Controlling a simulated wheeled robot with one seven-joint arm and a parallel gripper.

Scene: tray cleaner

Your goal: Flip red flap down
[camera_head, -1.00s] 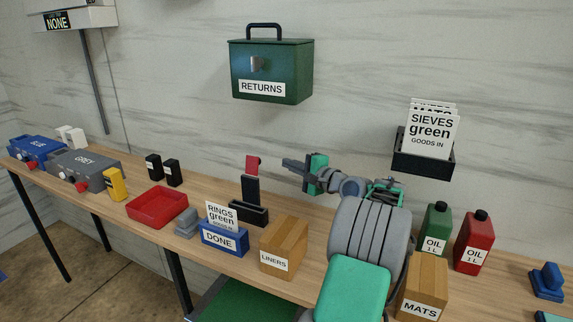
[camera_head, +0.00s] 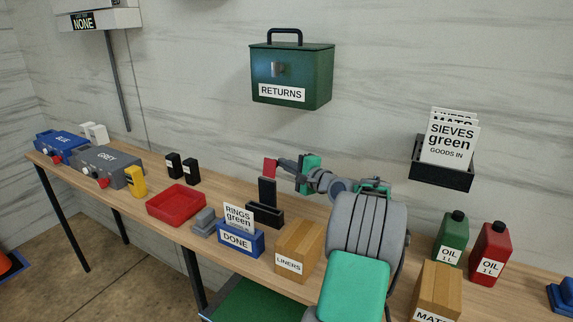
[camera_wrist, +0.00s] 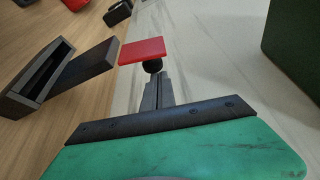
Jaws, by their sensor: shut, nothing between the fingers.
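The red flap (camera_head: 270,168) stands up at the top of a black post (camera_head: 267,191), which rises from a black open holder (camera_head: 265,213) on the bench. In the wrist view the flap (camera_wrist: 142,51) is a flat red plate with a dark round knob (camera_wrist: 153,66) at its near edge. My gripper (camera_head: 279,163) is shut and empty, just right of the flap. In the wrist view its closed fingertips (camera_wrist: 154,78) lie right at the knob. Whether they touch it I cannot tell.
A blue DONE box (camera_head: 237,239) and a LINERS carton (camera_head: 298,248) stand in front of the holder. A red tray (camera_head: 176,203) lies to the left. The green RETURNS box (camera_head: 291,78) hangs on the wall above.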

